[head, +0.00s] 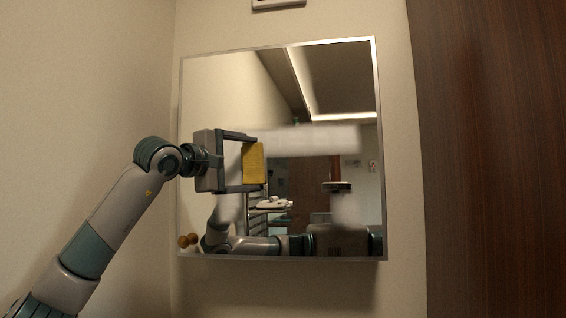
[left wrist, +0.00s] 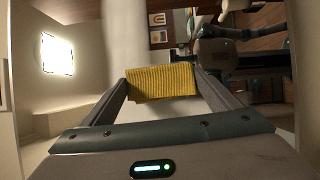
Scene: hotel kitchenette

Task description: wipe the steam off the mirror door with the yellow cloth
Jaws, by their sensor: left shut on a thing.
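The mirror door (head: 312,85) hangs on the wall in a thin metal frame. Whitish steam shows as a broad band (head: 312,140) across its middle, a patch at lower right (head: 346,209) and a fainter patch at lower left (head: 230,207). My left gripper (head: 258,162) is shut on the yellow cloth (head: 253,164), in front of the mirror's left half, at the band's left end. In the left wrist view the ribbed yellow cloth (left wrist: 162,83) spans the two fingertips. I cannot tell whether it touches the glass. My right gripper is not directly in view.
A dark wood panel (head: 490,150) stands to the right of the mirror. A beige wall (head: 80,90) is on the left. The mirror reflects the room and parts of my own body.

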